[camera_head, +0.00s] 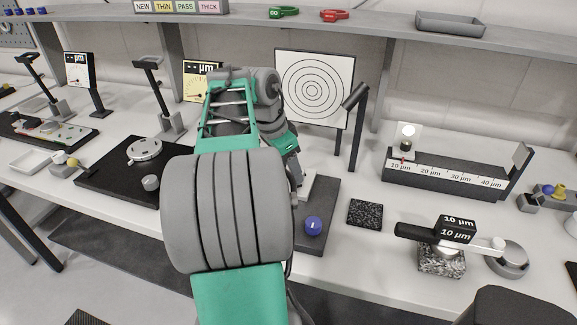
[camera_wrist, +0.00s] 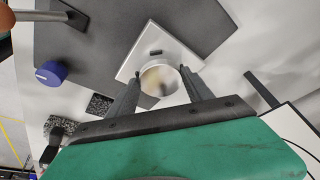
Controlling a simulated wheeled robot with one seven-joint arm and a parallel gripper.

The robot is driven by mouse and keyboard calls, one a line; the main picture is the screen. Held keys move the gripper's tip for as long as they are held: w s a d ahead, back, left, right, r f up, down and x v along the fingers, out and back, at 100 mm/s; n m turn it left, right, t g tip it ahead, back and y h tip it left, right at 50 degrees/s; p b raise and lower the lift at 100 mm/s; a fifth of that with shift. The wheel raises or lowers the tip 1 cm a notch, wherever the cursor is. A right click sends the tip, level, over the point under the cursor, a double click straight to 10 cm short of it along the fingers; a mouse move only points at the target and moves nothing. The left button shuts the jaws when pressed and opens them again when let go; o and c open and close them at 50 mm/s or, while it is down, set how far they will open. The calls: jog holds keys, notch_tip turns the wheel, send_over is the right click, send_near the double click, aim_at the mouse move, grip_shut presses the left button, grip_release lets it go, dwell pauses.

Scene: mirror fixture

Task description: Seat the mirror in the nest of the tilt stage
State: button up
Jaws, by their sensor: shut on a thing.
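In the wrist view my gripper (camera_wrist: 161,76) is shut on the round mirror (camera_wrist: 158,84), which shows a pale, brownish reflecting face between the two dark fingers. The mirror is over or against the near edge of the light metal plate of the tilt stage (camera_wrist: 146,62), which has a dark slot. I cannot tell whether the mirror touches the plate, and the nest cannot be made out. A blue knob (camera_head: 313,226) stands near the stage and also shows in the wrist view (camera_wrist: 50,73).
The stage is on a dark base plate (camera_head: 328,210). A black speckled block (camera_head: 365,214) is to its right, then a granite block (camera_head: 441,262) with a 10 µm label. A ring target board (camera_head: 314,85) and a dark post (camera_head: 357,125) stand behind. A scale rail (camera_head: 445,178) is farther right.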

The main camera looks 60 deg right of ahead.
jog(key=shift+f, duration=0.15)
jog(key=shift+f+b, duration=0.2)
jog(key=shift+b, duration=0.1)
jog(key=shift+f, duration=0.2)
dwell(0.7)
jog(key=o, duration=1.6)
jog(key=shift+a+f, duration=0.1)
jog(key=shift+f, duration=0.1)
notch_tip(320, 180, up, 4)
jog(key=p, duration=0.2)
jog(key=shift+f+p, duration=0.25)
jog(key=shift+p, duration=0.1)
